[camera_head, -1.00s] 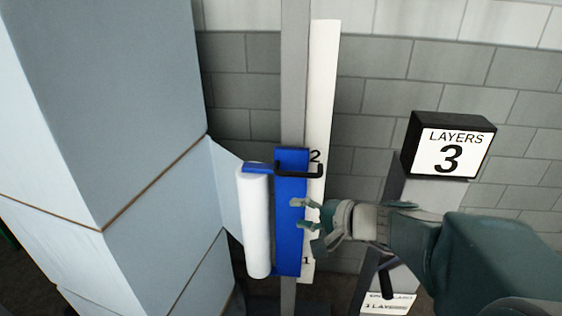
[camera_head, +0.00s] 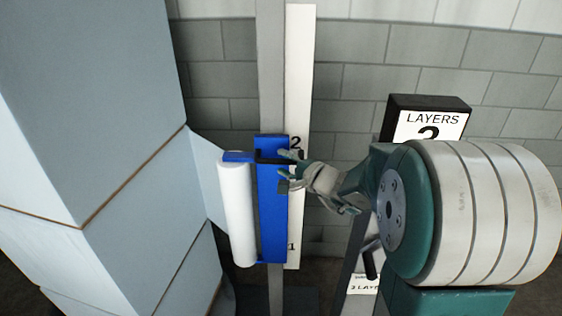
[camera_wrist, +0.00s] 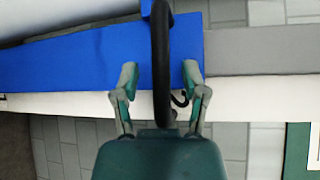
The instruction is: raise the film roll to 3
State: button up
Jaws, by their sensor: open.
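The white film roll (camera_head: 237,215) hangs upright on a blue carriage (camera_head: 272,220) on a grey mast (camera_head: 271,60). A black handle (camera_head: 268,157) crosses the carriage's upper part, close to the 2 on the white scale strip (camera_head: 299,80); the 1 is lower. My gripper (camera_head: 286,171) is at the carriage's upper right, by the handle. In the wrist view its open fingers (camera_wrist: 159,76) stand either side of the black handle (camera_wrist: 161,50), with gaps on both sides. The blue carriage (camera_wrist: 70,65) lies behind them.
A black-framed LAYERS sign (camera_head: 428,121) stands at right on a grey post; my arm hides part of its number. A large pale wrapped stack (camera_head: 90,100) fills the left, with film reaching from it to the roll. A grey block wall is behind.

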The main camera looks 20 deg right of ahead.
jog(key=shift+w+a+f, duration=0.1)
jog(key=shift+w+a, duration=0.15)
jog(key=shift+w, duration=0.35)
grip_shut()
notch_tip(320, 180, up, 46)
jog(key=shift+f, duration=0.2)
jog(key=shift+s+r, duration=0.1)
